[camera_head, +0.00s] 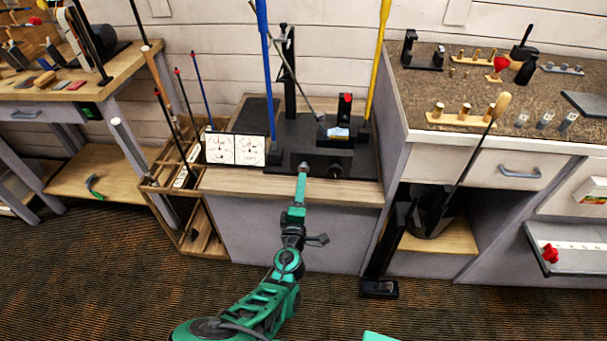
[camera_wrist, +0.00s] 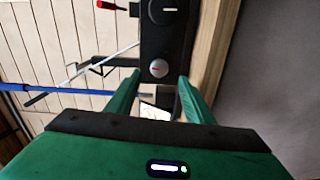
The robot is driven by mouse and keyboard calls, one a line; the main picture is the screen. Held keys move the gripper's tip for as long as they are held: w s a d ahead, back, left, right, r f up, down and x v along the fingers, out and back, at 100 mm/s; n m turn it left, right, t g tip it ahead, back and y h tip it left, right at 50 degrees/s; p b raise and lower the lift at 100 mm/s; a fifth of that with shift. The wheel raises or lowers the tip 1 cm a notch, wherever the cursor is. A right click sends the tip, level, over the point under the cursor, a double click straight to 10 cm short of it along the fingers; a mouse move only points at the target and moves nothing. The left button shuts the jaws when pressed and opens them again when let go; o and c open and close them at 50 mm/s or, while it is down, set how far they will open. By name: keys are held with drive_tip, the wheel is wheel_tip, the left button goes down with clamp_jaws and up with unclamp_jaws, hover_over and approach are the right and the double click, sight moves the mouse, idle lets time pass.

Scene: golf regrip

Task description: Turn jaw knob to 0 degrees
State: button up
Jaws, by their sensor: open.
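In the wrist view, a small round grey knob (camera_wrist: 159,69) with a red mark shows between the fingertips of my gripper (camera_wrist: 161,76). The mark lies roughly along the picture's horizontal. The green fingers are apart, one on each side of the knob, and I see no clear contact. A larger dark knob (camera_wrist: 163,10) with a pale mark sits above it in that view. In the head view, my gripper (camera_head: 303,174) reaches the front of the black bench fixture (camera_head: 285,158); the dark knob (camera_head: 335,170) is to its right. No readable label shows which is the jaw knob.
A blue shaft (camera_head: 266,70) and a yellow shaft (camera_head: 378,60) stand at the fixture's sides. White dial cards (camera_head: 235,149) stand at the left of the bench. A rack of shafts (camera_head: 180,190) is to the left, a counter with drawers (camera_head: 480,165) to the right.

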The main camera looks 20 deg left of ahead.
sight(303, 171)
drive_tip(key=x, duration=0.7)
drive_tip(key=shift+c, duration=0.3)
drive_tip(key=c, duration=1)
